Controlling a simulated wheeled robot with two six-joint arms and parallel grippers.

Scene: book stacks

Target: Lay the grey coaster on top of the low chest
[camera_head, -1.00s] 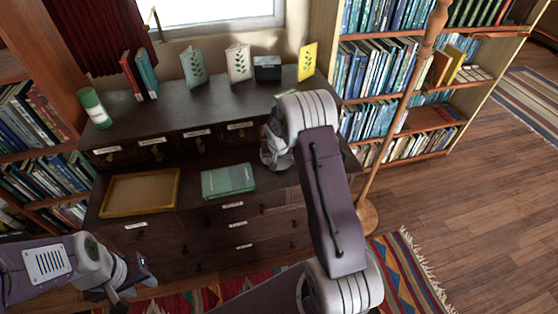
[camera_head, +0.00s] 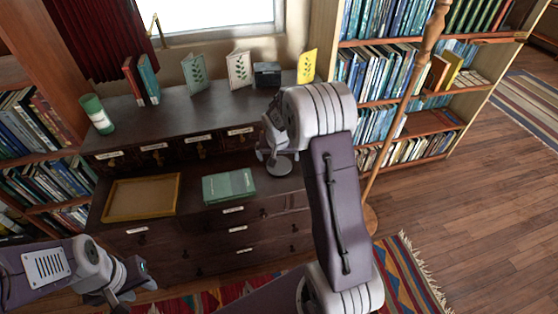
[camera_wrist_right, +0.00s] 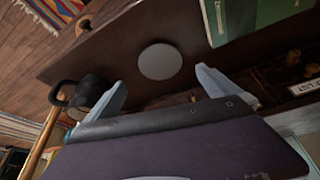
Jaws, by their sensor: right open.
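The grey coaster (camera_head: 279,166) is a thin round disc lying flat on the dark lower ledge of the low chest (camera_head: 190,193), right of a green book. In the right wrist view the coaster (camera_wrist_right: 160,62) lies just beyond the gap between my right fingertips, apart from both. My right gripper (camera_wrist_right: 160,82) is open and empty. In the head view my right gripper (camera_head: 270,152) is just above and behind the coaster, partly hidden by my arm. My left gripper (camera_head: 132,281) is low at the left, away from the chest; its finger gap is unclear.
A wooden tray (camera_head: 142,215) and the green book (camera_head: 228,187) lie on the ledge. A dark mug (camera_wrist_right: 91,90) stands close beside my right finger. Cards, books and a green canister (camera_head: 97,113) stand on the upper top. A wooden pole (camera_head: 402,100) rises at right.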

